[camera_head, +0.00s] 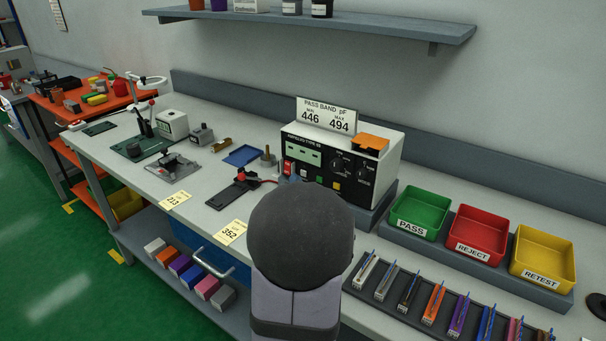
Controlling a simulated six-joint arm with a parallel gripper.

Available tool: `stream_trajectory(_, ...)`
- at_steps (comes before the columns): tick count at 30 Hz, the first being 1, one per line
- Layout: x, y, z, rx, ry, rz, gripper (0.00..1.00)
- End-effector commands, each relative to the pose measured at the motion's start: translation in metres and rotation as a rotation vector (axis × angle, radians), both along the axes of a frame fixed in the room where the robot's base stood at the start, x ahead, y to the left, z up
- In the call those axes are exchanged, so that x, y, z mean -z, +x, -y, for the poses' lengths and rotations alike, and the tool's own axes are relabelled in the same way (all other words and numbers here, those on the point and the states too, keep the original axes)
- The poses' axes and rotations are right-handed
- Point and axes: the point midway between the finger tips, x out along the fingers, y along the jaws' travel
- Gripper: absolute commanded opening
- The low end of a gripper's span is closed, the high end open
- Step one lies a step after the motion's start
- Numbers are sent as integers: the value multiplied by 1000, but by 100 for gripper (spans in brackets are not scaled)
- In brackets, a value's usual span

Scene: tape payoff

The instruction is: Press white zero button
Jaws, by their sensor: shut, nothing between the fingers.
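The meter box (341,165) stands on the bench with a black front panel, a pale green display (303,154) and two dark knobs. A row of small buttons runs under the display. The small pale one (304,173) looks like the white zero button, but its label is too small to read. A red part (288,168) is at its left and a yellow button (336,186) at its right. My arm's dark rounded link fills the lower middle, in front of and below the meter. My gripper does not show.
A sign (326,115) and an orange block (371,142) sit on the meter. Green (420,212), red (477,234) and yellow (543,258) bins stand at right, behind a dark rack (395,295) of parts. A black and red fixture (240,188) lies left of the meter.

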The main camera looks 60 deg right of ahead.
Motion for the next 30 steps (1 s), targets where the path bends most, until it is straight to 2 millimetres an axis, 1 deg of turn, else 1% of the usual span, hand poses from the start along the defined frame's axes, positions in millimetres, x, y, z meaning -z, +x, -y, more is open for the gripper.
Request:
stream_trajectory(14, 0, 0, 0, 0, 0, 0, 0)
stream_trajectory(24, 0, 0, 8, 0, 0, 0, 0)
stream_trajectory(30, 0, 0, 9, 0, 0, 0, 0)
